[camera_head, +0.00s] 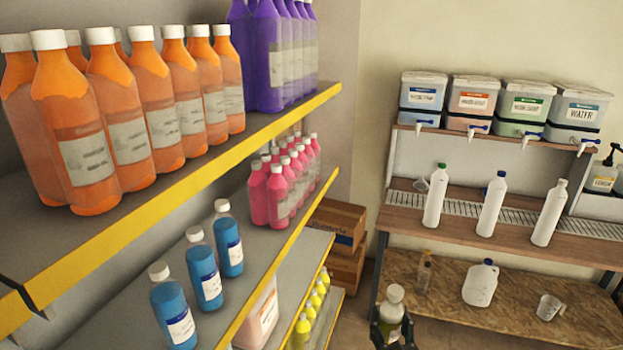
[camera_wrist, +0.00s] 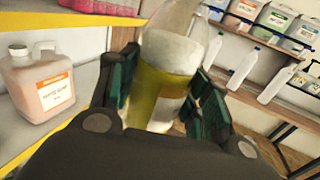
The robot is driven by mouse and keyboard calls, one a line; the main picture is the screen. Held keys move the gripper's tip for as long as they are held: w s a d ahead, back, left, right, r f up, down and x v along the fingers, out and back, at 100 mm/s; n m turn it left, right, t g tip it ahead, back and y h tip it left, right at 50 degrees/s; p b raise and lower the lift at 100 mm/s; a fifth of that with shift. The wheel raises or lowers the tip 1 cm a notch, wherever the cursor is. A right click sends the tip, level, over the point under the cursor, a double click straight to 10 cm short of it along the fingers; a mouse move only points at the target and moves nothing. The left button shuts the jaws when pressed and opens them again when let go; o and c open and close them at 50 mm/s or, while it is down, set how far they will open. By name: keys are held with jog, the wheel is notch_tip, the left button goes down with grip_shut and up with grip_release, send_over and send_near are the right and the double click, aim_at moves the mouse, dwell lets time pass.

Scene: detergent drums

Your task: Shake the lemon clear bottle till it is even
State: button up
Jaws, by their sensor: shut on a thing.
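The clear bottle (camera_wrist: 160,85) is between the two dark green fingers of my gripper (camera_wrist: 167,78), which is shut on it. In the wrist view, its lower part is yellow, a whitish band lies above, and the top is clear. The band's edge is slanted. In the head view, the bottle (camera_head: 391,311) shows at the bottom with a white cap and a yellow-green body. My gripper (camera_head: 393,334) holds it low there, and the bottle's lower part is hidden.
Shelves (camera_head: 190,165) with orange, purple, pink, blue and yellow bottles stand at left. At right, a rack holds three white bottles (camera_head: 492,206) under several dispenser tubs (camera_head: 473,102). A white jug (camera_head: 480,284) and a clear cup (camera_head: 549,307) stand on the lower board. Cardboard boxes (camera_head: 337,225) are behind.

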jog(key=shift+w+d+f, duration=0.1)
jog(key=shift+f, duration=1.85)
jog(key=shift+w+d+f, duration=0.1)
jog(key=shift+f, duration=1.85)
jog(key=shift+s+a+r, duration=0.15)
